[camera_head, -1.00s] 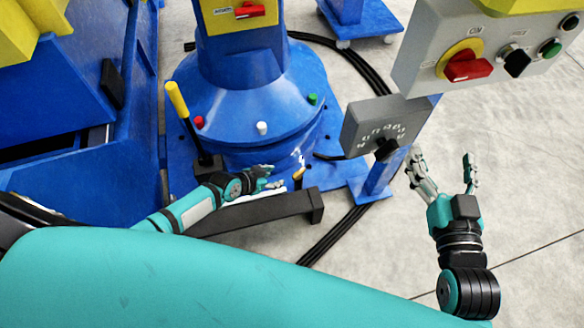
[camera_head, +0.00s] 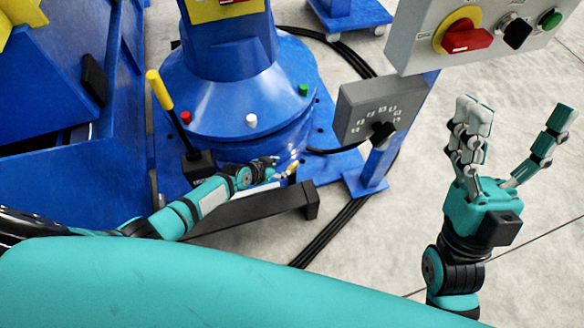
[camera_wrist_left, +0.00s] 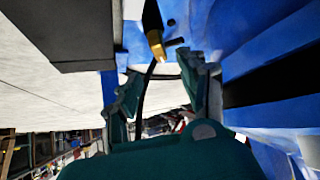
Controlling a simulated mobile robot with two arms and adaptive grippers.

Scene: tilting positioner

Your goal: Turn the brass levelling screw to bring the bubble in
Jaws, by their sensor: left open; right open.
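The brass levelling screw (camera_head: 292,170) shows as a small gold piece at the front of the blue positioner base (camera_head: 240,95). In the left wrist view the brass screw (camera_wrist_left: 156,44) hangs from a dark shaft, with a small cross pin at its side. My left gripper (camera_head: 276,168) is open beside the screw. In its wrist view the open fingers (camera_wrist_left: 158,88) stand either side of the screw's line, with the brass end just beyond the tips and apart from them. My right gripper (camera_head: 518,128) is open and empty at the right. I cannot make out the bubble.
A black beam (camera_head: 255,217) runs just below my left gripper. A yellow-handled lever (camera_head: 160,90) stands to its left. A grey dial box (camera_head: 380,108) and a control panel (camera_head: 480,35) with a red switch stand right of the base. Floor at the right is clear.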

